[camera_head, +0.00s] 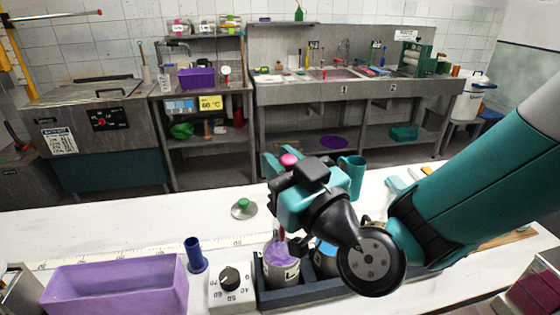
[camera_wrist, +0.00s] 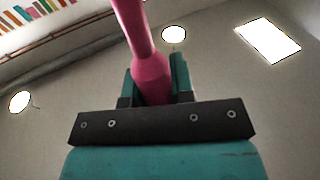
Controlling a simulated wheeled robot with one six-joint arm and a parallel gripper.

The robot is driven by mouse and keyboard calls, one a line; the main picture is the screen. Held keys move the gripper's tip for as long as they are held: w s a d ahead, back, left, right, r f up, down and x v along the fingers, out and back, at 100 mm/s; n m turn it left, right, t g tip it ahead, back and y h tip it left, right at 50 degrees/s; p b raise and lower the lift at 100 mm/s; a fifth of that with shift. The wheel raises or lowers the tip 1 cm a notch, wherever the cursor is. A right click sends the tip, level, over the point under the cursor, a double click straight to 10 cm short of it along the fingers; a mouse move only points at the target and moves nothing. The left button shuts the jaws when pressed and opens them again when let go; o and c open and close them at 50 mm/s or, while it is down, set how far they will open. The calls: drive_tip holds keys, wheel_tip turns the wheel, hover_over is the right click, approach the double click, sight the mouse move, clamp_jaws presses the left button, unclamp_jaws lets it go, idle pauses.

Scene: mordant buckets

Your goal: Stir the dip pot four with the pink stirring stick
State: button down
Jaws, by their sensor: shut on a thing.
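My gripper (camera_head: 280,170) is shut on the pink stirring stick (camera_wrist: 150,62). The stick's pink knob (camera_head: 288,159) shows above the fingers in the head view. Its lower part shows below the gripper, over a pot with purple liquid (camera_head: 280,252). The stick looks close to upright, its lower end at or in the purple liquid; the exact depth is unclear. A second pot with blue contents (camera_head: 326,258) stands to the right, partly hidden by my wrist. Both sit in a dark rack (camera_head: 290,301). Which pot is number four cannot be read.
A white dial box (camera_head: 231,288), a dark blue cup (camera_head: 195,255) and a purple tub (camera_head: 115,288) stand left of the rack. A green-knobbed lid (camera_head: 243,209) lies behind it. A teal mug (camera_head: 354,176) stands behind my gripper. The white table's left rear is mostly clear.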

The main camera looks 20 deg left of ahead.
drive_tip(key=f+b, duration=0.2)
drive_tip(key=f, duration=0.1)
drive_tip(key=shift+s+d, duration=0.15)
drive_tip(key=shift+s, duration=0.15)
wheel_tip(320, 180, down, 6)
drive_tip(key=w+b, duration=0.1)
drive_tip(key=b, duration=0.4)
drive_tip(key=shift+a+b, duration=0.4)
drive_tip(key=shift+w, duration=0.15)
